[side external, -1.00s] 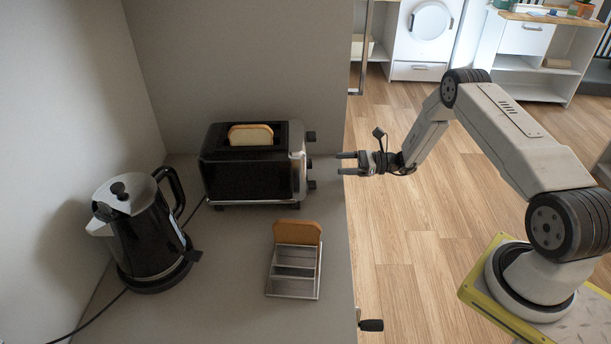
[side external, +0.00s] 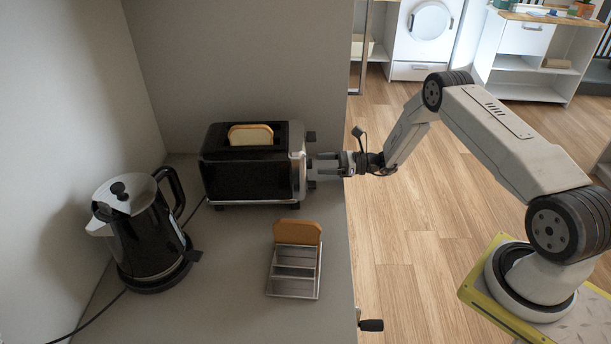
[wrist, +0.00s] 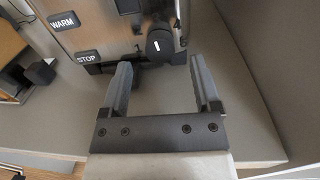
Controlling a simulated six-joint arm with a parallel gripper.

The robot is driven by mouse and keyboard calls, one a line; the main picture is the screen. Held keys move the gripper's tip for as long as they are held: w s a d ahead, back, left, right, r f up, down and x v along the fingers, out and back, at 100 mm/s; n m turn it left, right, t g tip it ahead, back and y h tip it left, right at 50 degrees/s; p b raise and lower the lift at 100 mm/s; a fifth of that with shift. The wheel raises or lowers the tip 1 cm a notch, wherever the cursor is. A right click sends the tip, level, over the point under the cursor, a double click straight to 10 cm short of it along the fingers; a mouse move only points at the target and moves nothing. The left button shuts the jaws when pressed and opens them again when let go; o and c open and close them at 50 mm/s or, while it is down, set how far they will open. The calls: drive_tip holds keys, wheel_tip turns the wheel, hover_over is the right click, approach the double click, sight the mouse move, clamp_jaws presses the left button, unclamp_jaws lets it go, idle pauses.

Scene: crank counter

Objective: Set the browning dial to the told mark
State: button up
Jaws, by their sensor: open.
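The black toaster (side external: 245,182) stands on the counter with a slice of bread in its slot. In the wrist view its end panel (wrist: 98,30) carries the browning dial (wrist: 160,43), a black knob with a short white line. My gripper (side external: 314,166) is at the toaster's right end. In the wrist view its fingers (wrist: 160,64) are open, one on each side of the dial's line, with the dial between or just beyond the tips. I cannot tell whether they touch it.
WARM (wrist: 63,21) and STOP (wrist: 88,57) buttons are left of the dial. A black lever (side external: 310,136) juts from the toaster's end. A toast rack (side external: 294,284) with one slice stands in front. A kettle (side external: 150,240) stands at left. A crank handle (side external: 371,325) sits at the counter's edge.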

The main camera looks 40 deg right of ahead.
drive_tip(key=shift+x, duration=1.1)
drive_tip(key=shift+c, duration=0.2)
clamp_jaws()
drive_tip(key=shift+n, duration=0.5)
drive_tip(key=n, duration=0.2)
drive_tip(key=shift+n, duration=2.5)
